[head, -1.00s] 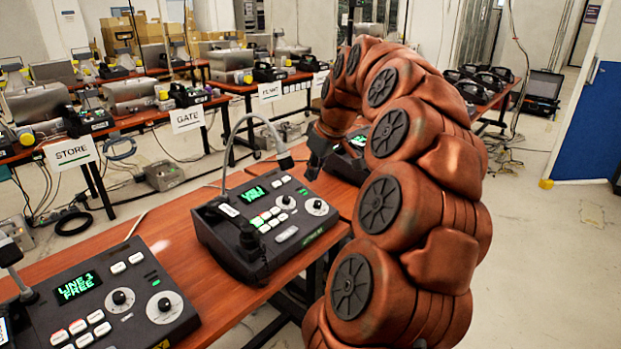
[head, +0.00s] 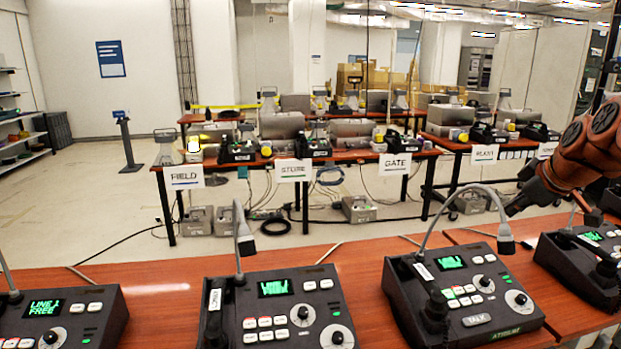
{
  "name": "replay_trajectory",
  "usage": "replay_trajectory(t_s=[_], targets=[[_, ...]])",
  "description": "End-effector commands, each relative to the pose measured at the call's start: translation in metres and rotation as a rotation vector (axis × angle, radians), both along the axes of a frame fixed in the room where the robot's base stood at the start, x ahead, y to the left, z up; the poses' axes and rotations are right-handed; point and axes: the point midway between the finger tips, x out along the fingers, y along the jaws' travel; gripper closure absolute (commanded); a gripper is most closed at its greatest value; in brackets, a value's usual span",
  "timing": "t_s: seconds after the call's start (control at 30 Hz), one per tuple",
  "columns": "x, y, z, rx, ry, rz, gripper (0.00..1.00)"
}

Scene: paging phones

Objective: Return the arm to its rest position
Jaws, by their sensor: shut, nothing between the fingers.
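My arm (head: 590,150) reaches in from the right edge, red-brown with dark joint discs. My dark gripper (head: 518,202) is at its end, pointing down and left, beside the gooseneck microphone of the right-centre phone; I cannot tell the depth gap. It appears shut with nothing held. That paging phone (head: 465,293) stands on the front table with a lit green screen and its handset on its left side. Another phone (head: 278,308) stands to its left.
More phones stand at the far left (head: 55,318) and right (head: 580,262) of the wooden table (head: 170,292). Behind, tables carry signs FIELD (head: 184,176), STORE (head: 293,170) and GATE (head: 395,164). Cables and boxes lie beneath them. The left floor is mostly clear.

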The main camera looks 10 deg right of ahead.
Motion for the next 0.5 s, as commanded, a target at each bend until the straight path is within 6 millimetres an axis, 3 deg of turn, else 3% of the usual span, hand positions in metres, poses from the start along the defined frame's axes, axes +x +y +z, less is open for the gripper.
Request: replay_trajectory(t_s=[0.03, 0.13, 0.5], targets=[[0.008, 0.005, 0.017, -0.050, -0.033, 0.050, 1.00], [0.019, 0.012, 0.039, -0.137, -0.082, 0.132, 1.00], [0.047, 0.079, 0.093, -0.311, -0.186, 0.352, 1.00]])
